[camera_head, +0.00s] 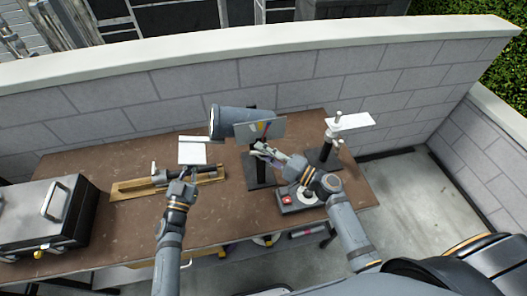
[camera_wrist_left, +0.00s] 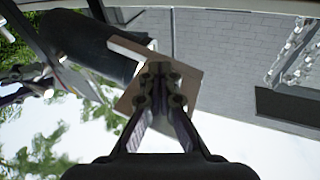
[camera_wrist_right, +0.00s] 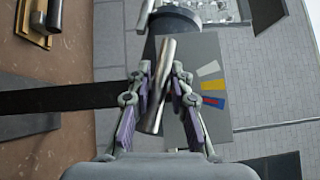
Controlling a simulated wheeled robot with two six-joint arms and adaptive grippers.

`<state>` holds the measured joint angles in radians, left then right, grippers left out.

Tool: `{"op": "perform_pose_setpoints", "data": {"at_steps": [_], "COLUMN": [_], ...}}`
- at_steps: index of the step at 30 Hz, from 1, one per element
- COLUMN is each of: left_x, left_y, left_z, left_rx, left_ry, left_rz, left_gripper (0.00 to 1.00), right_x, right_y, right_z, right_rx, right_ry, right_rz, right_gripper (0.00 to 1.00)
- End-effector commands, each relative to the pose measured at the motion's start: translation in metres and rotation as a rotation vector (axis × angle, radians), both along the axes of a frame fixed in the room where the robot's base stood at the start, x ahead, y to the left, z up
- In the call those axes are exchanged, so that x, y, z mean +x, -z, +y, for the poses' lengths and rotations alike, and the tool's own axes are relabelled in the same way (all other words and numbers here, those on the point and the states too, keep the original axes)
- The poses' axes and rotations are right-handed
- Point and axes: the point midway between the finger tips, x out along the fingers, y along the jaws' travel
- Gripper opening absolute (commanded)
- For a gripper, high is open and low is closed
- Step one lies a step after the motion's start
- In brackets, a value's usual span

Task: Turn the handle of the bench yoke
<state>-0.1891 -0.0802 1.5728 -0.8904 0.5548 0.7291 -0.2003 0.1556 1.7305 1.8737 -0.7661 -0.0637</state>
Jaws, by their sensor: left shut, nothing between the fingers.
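The bench yoke has a grey cylinder (camera_head: 237,121) and a grey panel with coloured marks (camera_head: 266,129) on a black post (camera_head: 258,172). It stands on the brown table. The right wrist view shows the same marked panel (camera_wrist_right: 205,105) and a shiny metal bar handle (camera_wrist_right: 166,60) in front of it. My right gripper (camera_wrist_right: 161,86) has its fingers on either side of the handle, with narrow gaps that look clear. It also shows in the head view (camera_head: 263,150). My left gripper (camera_head: 189,173) is shut and empty, left of the yoke; its closed fingers show in the left wrist view (camera_wrist_left: 160,82).
A wooden board with a black tool (camera_head: 133,187) lies at left, near a white square (camera_head: 192,153). A grey case (camera_head: 40,215) stands far left. A grey box with a red button (camera_head: 290,201) and a white-topped stand (camera_head: 348,122) are right. A block wall (camera_head: 110,100) is behind.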

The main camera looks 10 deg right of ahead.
Motion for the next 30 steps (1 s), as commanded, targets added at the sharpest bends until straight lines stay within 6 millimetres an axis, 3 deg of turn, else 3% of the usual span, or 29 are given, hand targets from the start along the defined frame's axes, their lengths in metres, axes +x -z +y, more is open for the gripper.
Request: {"op": "perform_pose_setpoints", "data": {"at_steps": [7, 17, 26, 27, 30], "left_x": [0.0, 0.0, 0.0001, 0.0001, 0.0001], "left_y": [-0.0006, -0.0005, -0.0005, -0.0005, -0.0005], "left_z": [-0.0002, -0.0002, -0.0001, -0.0001, -0.0001], "left_rx": [0.0, 0.0, -0.001, -0.001, -0.001], "left_ry": [0.0, 0.0, 0.0, 0.0, 0.0], "left_rz": [-0.001, -0.001, -0.002, -0.002, -0.002], "left_gripper": [0.0, 0.0, 0.0, 0.0, 0.0], "right_x": [-0.0004, -0.0005, -0.0004, -0.0004, -0.0004], "right_y": [0.0005, 0.0007, 0.0014, 0.0014, 0.0012], "right_z": [0.0001, -0.0001, -0.0004, -0.0004, -0.0004], "right_rx": [-0.016, -0.222, -0.233, -0.233, -0.232], "right_ry": [-0.001, -0.001, 0.0, 0.0, 0.0], "right_rz": [0.001, -0.001, 0.001, 0.001, 0.0], "right_gripper": [0.0, 0.0, 0.0, 0.22, 0.36]}}
